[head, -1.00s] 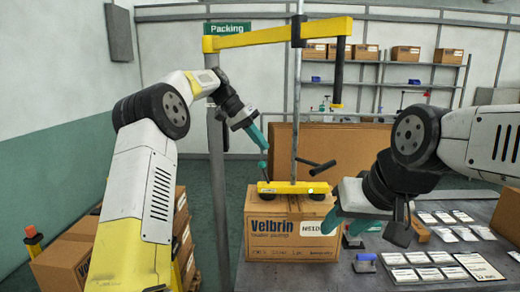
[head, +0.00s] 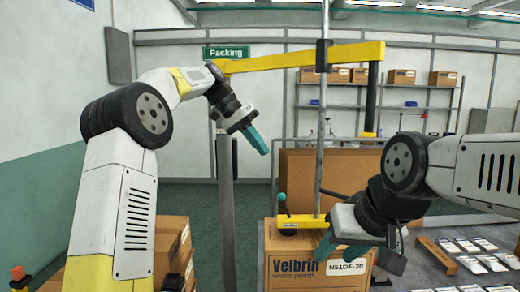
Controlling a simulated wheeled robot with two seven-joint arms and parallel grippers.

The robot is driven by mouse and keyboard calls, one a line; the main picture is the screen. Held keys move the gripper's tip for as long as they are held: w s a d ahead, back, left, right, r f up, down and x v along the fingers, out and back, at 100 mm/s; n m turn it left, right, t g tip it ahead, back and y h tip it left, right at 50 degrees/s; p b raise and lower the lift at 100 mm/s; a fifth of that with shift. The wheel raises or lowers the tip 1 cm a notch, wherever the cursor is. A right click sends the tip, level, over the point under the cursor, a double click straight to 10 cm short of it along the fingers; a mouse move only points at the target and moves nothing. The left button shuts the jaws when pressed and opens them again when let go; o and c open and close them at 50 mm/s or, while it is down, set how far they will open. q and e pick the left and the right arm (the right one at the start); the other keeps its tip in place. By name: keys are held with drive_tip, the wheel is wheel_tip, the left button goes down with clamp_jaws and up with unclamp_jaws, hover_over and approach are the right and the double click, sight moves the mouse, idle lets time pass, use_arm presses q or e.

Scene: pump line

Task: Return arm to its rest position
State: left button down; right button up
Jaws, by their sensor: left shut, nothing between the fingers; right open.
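My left gripper (head: 259,147) is up in the air left of the vertical pole. Its teal fingers are together and empty, well above the lifter and apart from it. My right gripper (head: 325,244) is low at the right, in front of the yellow lifter bar (head: 300,222), its teal fingers pointing down and left. I cannot tell from this angle whether it touches the bar or the box. The lifter bar sits on top of a Velbrin carton (head: 295,272) and has a lever with a green ball (head: 282,198) at its left end.
A yellow jib beam (head: 300,58) with a vertical pole (head: 323,120) crosses behind my arms. A large brown board (head: 355,172) stands behind the carton. Cards (head: 478,243) lie on the grey bench at right. Stacked cartons (head: 165,240) stand at lower left.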

use_arm(q)
drive_tip(key=s+a+f+n+t+y, duration=0.15)
drive_tip(key=s+a, duration=0.25)
drive_tip(key=s, duration=0.4)
drive_tip(key=s+a+n+t+y, duration=0.2)
drive_tip(key=s+a+n, duration=0.1)
drive_tip(key=s, duration=0.5)
drive_tip(key=s+a+f+n+t+y, duration=0.1)
drive_tip(key=s+a+f, duration=0.2)
drive_tip(key=s+f, duration=0.2)
drive_tip(key=s+a+f+n+t, duration=0.1)
drive_tip(key=s+a+f, duration=0.3)
drive_tip(key=s, duration=0.6)
wheel_tip(320, 180, down, 2)
drive_tip(key=shift+s+f+n+y, duration=0.25)
drive_tip(key=shift+s+n+y, duration=0.05)
drive_tip(key=shift+n+y, duration=0.05)
